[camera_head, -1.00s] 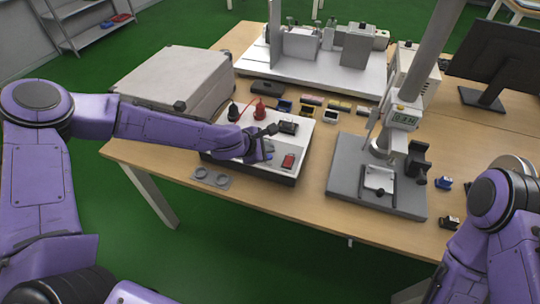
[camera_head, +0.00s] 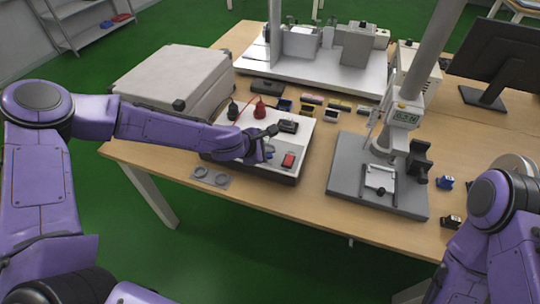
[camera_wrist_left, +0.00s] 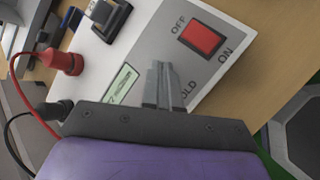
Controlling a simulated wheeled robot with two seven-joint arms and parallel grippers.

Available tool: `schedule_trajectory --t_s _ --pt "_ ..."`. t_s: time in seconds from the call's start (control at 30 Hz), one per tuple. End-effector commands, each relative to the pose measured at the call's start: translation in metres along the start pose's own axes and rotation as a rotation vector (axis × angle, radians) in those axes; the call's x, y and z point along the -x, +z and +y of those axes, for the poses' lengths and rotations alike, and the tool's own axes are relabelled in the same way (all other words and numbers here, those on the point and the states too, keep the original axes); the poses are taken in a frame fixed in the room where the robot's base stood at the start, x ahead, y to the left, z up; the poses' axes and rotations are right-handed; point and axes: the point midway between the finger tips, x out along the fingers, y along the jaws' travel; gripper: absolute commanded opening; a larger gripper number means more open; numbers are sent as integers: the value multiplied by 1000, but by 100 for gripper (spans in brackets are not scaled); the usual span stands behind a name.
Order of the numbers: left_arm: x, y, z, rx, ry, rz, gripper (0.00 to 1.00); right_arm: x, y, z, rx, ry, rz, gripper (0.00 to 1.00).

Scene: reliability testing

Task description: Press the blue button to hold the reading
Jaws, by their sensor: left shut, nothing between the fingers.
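The white instrument box (camera_head: 307,133) with a dark base sits near the table's front edge. A small bit of the blue button (camera_head: 269,154) shows beside my left gripper (camera_head: 263,157) in the head view. In the left wrist view my left gripper (camera_wrist_left: 164,86) is shut and empty, its fingers over the panel beside the partly covered HOLD lettering. The fingers hide the blue button there. I cannot tell whether they touch it. The red OFF/ON switch (camera_head: 289,160) is to the right, and shows in the wrist view too (camera_wrist_left: 203,38). My right gripper is out of frame.
Red (camera_head: 259,111) and black (camera_head: 233,112) plugs with cables stand at the box's back left. A grey case (camera_head: 175,80) is behind my left forearm. A test stand (camera_head: 345,180) stands to the right. Small coloured parts lie behind the box.

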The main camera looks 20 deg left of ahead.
Motion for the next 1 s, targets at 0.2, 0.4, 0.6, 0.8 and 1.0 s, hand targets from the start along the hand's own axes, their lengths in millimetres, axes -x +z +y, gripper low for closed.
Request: schedule_trajectory --t_s 0.2,0.4,0.6,0.8,1.0 --pt "0 0 0 0 0 0 0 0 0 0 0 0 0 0" --pt "-2 -1 -1 0 0 0 0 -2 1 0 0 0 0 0" --pt "-3 -2 -2 -1 0 0 0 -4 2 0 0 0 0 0" --pt "-5 -4 -4 -1 0 0 0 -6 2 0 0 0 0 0" --pt "-6 -4 -4 -1 0 0 0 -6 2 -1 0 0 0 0"
